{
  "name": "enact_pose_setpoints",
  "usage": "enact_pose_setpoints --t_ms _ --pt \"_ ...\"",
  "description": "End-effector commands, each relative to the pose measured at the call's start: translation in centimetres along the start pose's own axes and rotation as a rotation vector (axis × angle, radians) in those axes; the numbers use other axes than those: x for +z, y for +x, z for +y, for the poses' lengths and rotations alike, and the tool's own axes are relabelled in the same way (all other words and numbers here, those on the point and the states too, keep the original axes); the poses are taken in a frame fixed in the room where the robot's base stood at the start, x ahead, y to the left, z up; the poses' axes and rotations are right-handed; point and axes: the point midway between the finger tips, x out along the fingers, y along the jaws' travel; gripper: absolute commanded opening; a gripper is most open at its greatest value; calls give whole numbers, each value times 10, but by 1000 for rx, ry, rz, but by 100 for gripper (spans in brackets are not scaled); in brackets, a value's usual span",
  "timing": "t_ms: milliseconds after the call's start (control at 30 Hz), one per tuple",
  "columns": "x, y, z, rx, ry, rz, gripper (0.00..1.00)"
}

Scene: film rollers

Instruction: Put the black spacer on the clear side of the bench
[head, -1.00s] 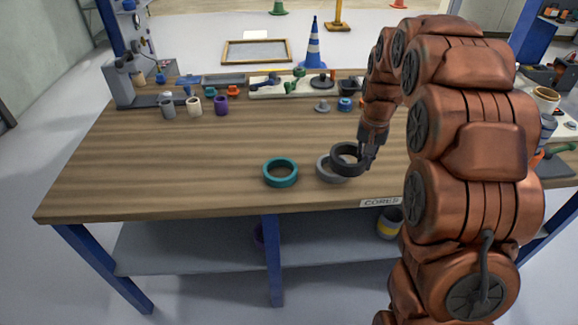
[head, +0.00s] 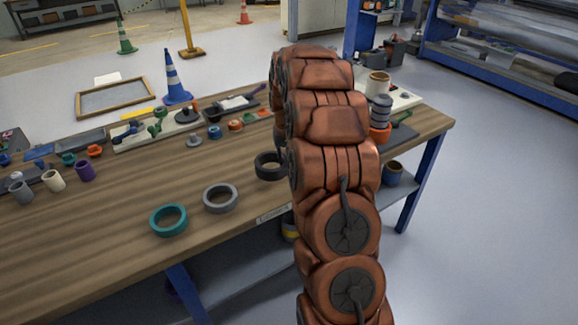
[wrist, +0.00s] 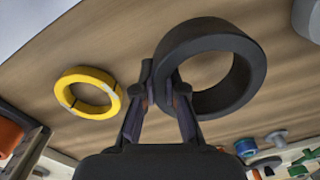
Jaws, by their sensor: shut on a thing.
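The black spacer (head: 269,167) is a thick black ring near the bench's front edge, to the right of a grey ring (head: 220,198) and a teal ring (head: 168,220). In the wrist view, my gripper (wrist: 164,90) is shut on the left wall of the black spacer (wrist: 246,78), with the rest of the ring reaching out to the right. The spacer looks clear of the bench top, but its height is hard to tell. In the head view my arm hides most of the gripper. The wooden bench (head: 120,215) runs under everything.
A yellow ring (wrist: 67,99) lies on the bench in the wrist view, left of my fingers; my arm seems to hide it in the head view. An orange container (head: 380,133) stands at the right end. Cups and small parts line the back and left.

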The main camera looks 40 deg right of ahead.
Motion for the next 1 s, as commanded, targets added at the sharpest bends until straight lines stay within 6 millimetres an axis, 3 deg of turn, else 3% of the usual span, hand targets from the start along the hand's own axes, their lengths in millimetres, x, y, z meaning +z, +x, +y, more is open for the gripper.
enact_pose_setpoints --t_ms 267,567,933,967,1000 --pt "-9 3 12 -1 0 2 0" --pt "-9 35 13 0 0 2 0" --pt "-9 40 12 0 0 3 0" --pt "-9 39 12 0 0 3 12" --pt "-9 39 12 0 0 3 16"
